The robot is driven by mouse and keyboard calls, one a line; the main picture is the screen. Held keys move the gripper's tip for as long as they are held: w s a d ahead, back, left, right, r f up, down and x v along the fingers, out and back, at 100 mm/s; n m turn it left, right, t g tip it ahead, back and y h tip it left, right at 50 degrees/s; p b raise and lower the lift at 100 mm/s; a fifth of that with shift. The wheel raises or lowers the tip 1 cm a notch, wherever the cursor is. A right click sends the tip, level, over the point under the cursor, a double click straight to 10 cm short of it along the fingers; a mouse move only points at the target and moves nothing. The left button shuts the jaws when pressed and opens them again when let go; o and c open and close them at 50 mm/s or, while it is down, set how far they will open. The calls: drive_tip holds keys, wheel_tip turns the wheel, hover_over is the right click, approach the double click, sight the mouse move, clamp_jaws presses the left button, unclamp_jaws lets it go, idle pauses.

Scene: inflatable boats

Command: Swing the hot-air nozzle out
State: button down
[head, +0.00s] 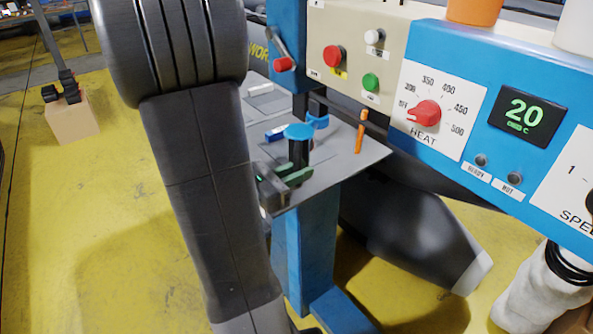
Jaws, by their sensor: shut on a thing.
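My gripper (286,178), dark with green finger pads, is low at the middle, just right of my large dark arm link. It is shut on a black upright handle with a round blue cap (299,131). The handle stands over the grey work plate (355,162) of the blue machine. I cannot make out a part that is clearly the hot-air nozzle; my arm hides part of the machine. A blue fitting (317,118) sits just behind the capped handle.
The control panel (345,20) has red, green and white buttons. A red heat knob (426,113) and a display (527,115) reading 20 C are at right. An orange-handled tool (361,130) stands on the plate. A cardboard box (70,118) is on the yellow floor at left.

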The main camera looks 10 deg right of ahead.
drive_tip(key=c, duration=1.5)
unclamp_jaws()
drive_tip(key=shift+s+d, duration=0.15)
drive_tip(key=shift+d, duration=0.1)
drive_tip(key=shift+o, duration=0.2)
drive_tip(key=shift+a, duration=0.1)
drive_tip(key=b+v, duration=0.1)
drive_tip(key=v, duration=1.2)
drive_tip(key=shift+a, duration=0.35)
